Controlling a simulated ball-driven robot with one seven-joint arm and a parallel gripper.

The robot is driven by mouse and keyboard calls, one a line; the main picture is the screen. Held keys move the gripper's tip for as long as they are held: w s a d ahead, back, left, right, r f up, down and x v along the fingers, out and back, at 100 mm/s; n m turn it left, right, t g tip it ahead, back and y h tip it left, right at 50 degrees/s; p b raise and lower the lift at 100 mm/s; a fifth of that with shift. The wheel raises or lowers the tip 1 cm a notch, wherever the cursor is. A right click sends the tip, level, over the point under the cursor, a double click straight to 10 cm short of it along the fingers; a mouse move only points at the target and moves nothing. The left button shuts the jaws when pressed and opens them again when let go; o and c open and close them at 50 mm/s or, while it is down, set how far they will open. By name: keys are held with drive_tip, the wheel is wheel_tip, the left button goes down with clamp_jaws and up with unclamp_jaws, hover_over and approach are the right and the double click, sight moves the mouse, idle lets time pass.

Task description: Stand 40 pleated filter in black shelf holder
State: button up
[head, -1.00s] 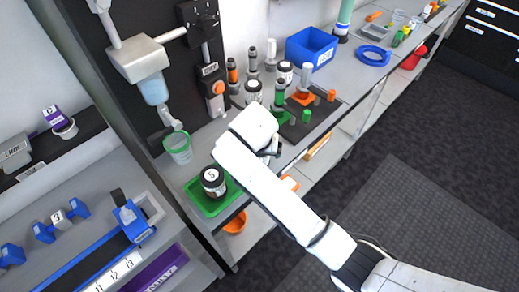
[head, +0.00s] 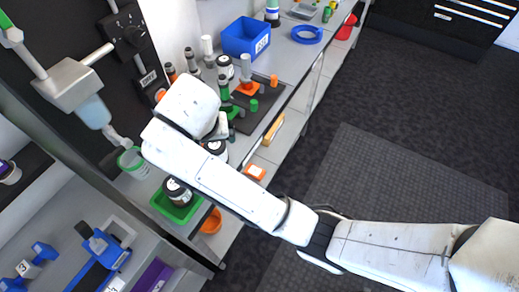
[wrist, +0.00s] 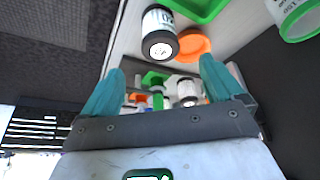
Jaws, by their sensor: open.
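My gripper (wrist: 161,65) is open in the wrist view, with two teal fingers spread and nothing held between them. In the head view its wrist end covers part of the bench front, and the fingers are largely hidden. I cannot make out a pleated filter marked 40 for certain. A yellow-orange flat piece (head: 273,130) stands on the lower shelf, right of my gripper, and an orange piece with a white label (head: 255,173) lies nearer; neither number is readable. I cannot identify the black shelf holder.
A green tray (head: 156,203) holds a black-lidded jar (head: 178,191) at the bench's near end. An orange bowl (head: 212,222) is below. A black mat (head: 268,113) carries several fittings, with a blue bin (head: 246,38) behind. The floor (head: 390,190) at right is clear.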

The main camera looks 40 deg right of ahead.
drive_tip(key=shift+f, duration=0.15)
drive_tip(key=s+d+f+n+g, duration=0.1)
drive_tip(key=s+d+f+n, duration=0.1)
drive_tip(key=s+f, duration=0.3)
drive_tip(key=s+d+f+n+g+y, duration=0.1)
drive_tip(key=s+d+f, duration=0.3)
drive_tip(key=s, duration=1)
drive_tip(key=s+d+f+n+y, duration=0.1)
drive_tip(key=s+d+f+n, duration=0.2)
drive_tip(key=s+f, duration=0.3)
drive_tip(key=s, duration=0.3)
drive_tip(key=shift+s+d+g, duration=0.2)
drive_tip(key=shift+d+g, duration=0.05)
drive_tip(key=shift+g, duration=0.15)
